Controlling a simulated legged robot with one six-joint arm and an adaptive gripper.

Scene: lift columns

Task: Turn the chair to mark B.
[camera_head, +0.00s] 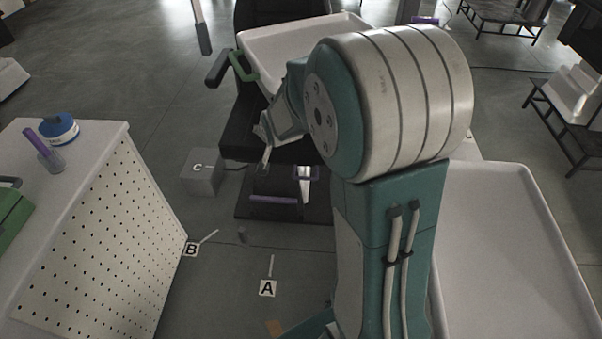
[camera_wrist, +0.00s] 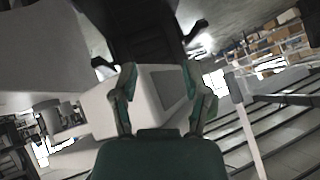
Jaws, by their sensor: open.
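The black chair (camera_head: 262,138) is at the upper middle of the head view, with its dark base below the seat. A green handle (camera_head: 242,66) shows at its left side, beside a dark armrest-like part (camera_head: 217,68). Mark B (camera_head: 191,249) is on the floor by the white perforated cabinet, with a short white line beside it. My gripper (camera_head: 268,132) is over the chair's seat area, partly hidden by my arm. In the wrist view my gripper (camera_wrist: 165,100) is open; contact cannot be told.
The white perforated cabinet (camera_head: 110,235) stands at left, with a blue-and-white roll (camera_head: 60,129) and a clear purple-topped tube (camera_head: 46,152) on top. A white tray (camera_head: 505,180) is at right. Another pale tray (camera_head: 262,42) is at the chair. Floor around marks A and B is mostly clear.

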